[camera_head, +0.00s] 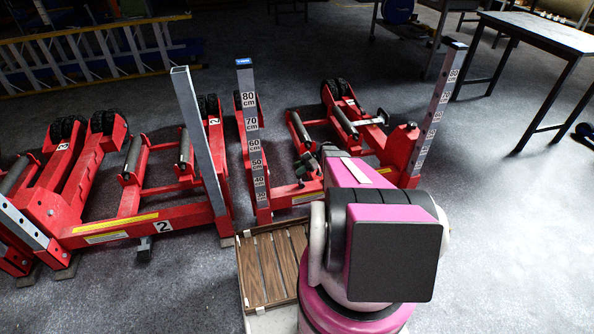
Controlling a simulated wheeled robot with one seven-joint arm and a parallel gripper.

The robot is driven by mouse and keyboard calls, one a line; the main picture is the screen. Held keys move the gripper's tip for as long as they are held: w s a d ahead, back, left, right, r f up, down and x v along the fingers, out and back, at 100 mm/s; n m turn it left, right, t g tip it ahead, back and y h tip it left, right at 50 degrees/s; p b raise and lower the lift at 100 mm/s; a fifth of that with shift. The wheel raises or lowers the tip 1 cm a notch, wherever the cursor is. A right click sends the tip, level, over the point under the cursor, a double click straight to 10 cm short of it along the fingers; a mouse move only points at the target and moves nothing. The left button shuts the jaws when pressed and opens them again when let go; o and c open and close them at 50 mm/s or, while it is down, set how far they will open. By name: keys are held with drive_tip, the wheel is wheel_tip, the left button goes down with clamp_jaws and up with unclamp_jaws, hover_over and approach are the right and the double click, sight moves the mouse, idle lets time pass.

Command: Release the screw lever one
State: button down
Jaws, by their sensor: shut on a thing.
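A red trolley jack (292,202) stands in the middle, with a grey upright post marked in cm (250,125) at its left and another marked post (438,110) at its right. My pink and black arm covers much of its front bar. My gripper (308,166), dark and small, is at the jack's front bar between the two posts, left of my arm. It is shut on the screw lever there. The lever is mostly hidden by the gripper, and its exact position cannot be told.
More red jacks (130,218), one labelled 2, stand at the left. A wooden slatted crate (268,268) is below the gripper, left of my arm. A yellow ladder (85,55) lies at the back left. A table (545,32) stands back right.

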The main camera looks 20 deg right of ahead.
drive_tip(key=shift+d, duration=0.1)
drive_tip(key=c, duration=0.8)
unclamp_jaws()
drive_tip(key=shift+c, duration=0.2)
drive_tip(key=v, duration=1.1)
drive_tip(key=shift+f, duration=0.1)
drive_tip(key=s+a+r+m+t+h, duration=0.1)
drive_tip(key=s+a+r+m+h, duration=0.6)
drive_tip(key=s+a+r+m, duration=0.2)
drive_tip(key=s+a+r+m+t+h, duration=0.2)
drive_tip(key=s+a+r+m+h, duration=0.4)
drive_tip(key=s+a+r+m, duration=0.4)
drive_tip(key=s+r+m, duration=0.1)
drive_tip(key=s, duration=0.3)
drive_tip(key=shift+s+h, duration=0.25)
drive_tip(key=shift+h, duration=0.15)
